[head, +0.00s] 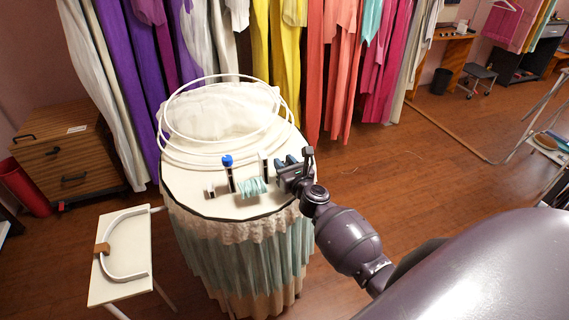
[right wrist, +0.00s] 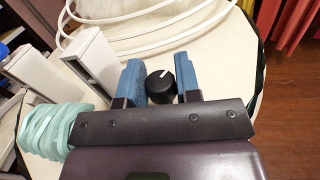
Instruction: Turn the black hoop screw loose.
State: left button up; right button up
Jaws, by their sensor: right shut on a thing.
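The black hoop screw (right wrist: 161,87) is a round black knob with a white mark on top. It stands between the blue fingers of my right gripper (right wrist: 161,80) in the right wrist view. My right gripper is shut on it, over the round table's top near its edge. In the head view my right gripper (head: 287,162) comes in from the right and hides the screw. White hoops (head: 222,162) lie at the back of the table, around a heap of white cloth (head: 220,112). My left gripper is not in view.
A teal coil (head: 252,187), white upright pieces and a blue-topped post (head: 227,161) stand just left of my right gripper. The round table (head: 187,189) has a pleated skirt. A small white side table (head: 135,247) stands at the left; hanging gowns line the back.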

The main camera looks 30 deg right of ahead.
jog(key=n+y, duration=0.2)
jog(key=y, duration=0.1)
jog(key=shift+d, duration=0.1)
jog(key=n+y, duration=0.1)
jog(key=y, duration=0.1)
jog(key=n+y+b, duration=0.1)
jog(key=y, duration=0.1)
jog(key=shift+f+n+g, duration=0.15)
jog(key=shift+n+g, duration=0.25)
jog(key=n+g+y+b, duration=0.2)
jog(key=y, duration=0.1)
jog(key=n+g+y+b, duration=0.2)
jog(key=n+y, duration=0.1)
jog(key=y, duration=0.1)
jog(key=shift+f, duration=0.15)
jog(key=n+g+y+b, duration=0.2)
jog(key=g, duration=0.1)
jog(key=shift+n+y, duration=0.3)
jog(key=shift+y, duration=0.1)
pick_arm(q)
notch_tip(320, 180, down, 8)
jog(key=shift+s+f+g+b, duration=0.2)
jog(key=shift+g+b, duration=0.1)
pick_arm(e)
jog(key=shift+r+n+g+y, duration=0.25)
jog(key=shift+n+g+y, duration=0.2)
jog(key=shift+g, duration=0.25)
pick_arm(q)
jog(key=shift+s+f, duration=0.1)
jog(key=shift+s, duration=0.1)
